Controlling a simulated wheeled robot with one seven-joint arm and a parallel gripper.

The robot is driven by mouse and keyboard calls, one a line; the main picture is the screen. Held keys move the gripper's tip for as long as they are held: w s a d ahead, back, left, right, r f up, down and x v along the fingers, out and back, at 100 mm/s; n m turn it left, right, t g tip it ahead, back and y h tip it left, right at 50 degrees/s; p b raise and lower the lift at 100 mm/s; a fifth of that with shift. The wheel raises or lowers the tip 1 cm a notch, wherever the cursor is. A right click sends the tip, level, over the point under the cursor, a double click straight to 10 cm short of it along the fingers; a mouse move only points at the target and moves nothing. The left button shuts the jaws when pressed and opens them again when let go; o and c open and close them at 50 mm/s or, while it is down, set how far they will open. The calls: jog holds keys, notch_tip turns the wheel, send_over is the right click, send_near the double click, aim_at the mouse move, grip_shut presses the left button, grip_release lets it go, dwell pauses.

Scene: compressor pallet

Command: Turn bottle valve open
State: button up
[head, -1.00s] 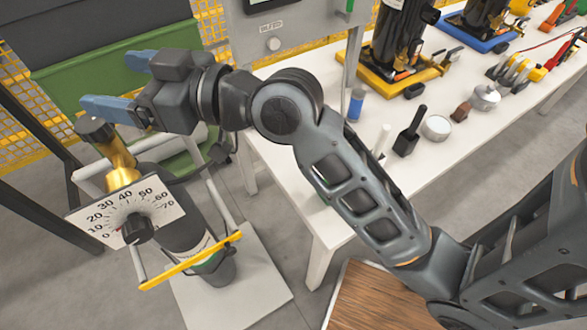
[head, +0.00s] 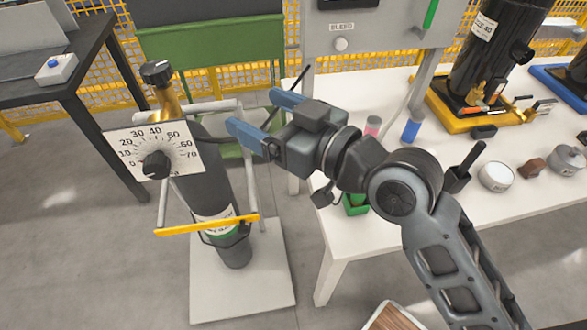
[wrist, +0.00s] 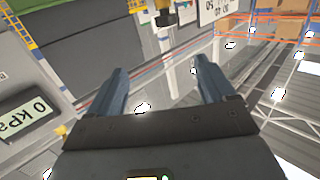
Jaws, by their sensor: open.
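The dark gas bottle (head: 230,240) stands upright in a frame on a pale base plate. A brass valve (head: 168,104) with a black knob (head: 157,73) tops it. A white dial plate (head: 190,150), marked 0 to 70, with a black knob (head: 156,165) sits in front of the neck. My gripper (head: 253,111) is open and empty, right of the valve and apart from it, fingers pointing left. In the wrist view, the open fingers (wrist: 158,75) have nothing between them; a black knob (wrist: 165,17) shows at the top edge beside part of a numbered plate.
A white bench (head: 440,200) on the right carries a blue can (head: 411,131), tins and a dark bottle in a yellow tray. A green-and-grey cabinet (head: 215,45) and a yellow mesh fence stand behind. A dark table (head: 90,70) is at left. In the wrist view, a display (wrist: 28,115) reads 0 kPa.

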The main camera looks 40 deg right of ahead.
jog(key=s+f+h+b, duration=0.1)
jog(key=s+f+b, duration=0.2)
jog(key=f, duration=0.4)
jog(key=shift+s+m, duration=0.4)
jog(key=shift+s, duration=0.05)
jog(key=shift+d+f, duration=0.1)
jog(key=shift+f, duration=0.05)
jog(key=s+a+f+g, duration=0.1)
jog(key=s+f, duration=0.1)
jog(key=s, duration=1)
jog(key=s+f+g+h, duration=0.1)
jog(key=s+f, duration=0.2)
jog(key=s, duration=0.9)
jog(key=shift+s+a+f, duration=0.15)
jog(key=shift+s+a, duration=0.2)
jog(key=shift+a, duration=0.05)
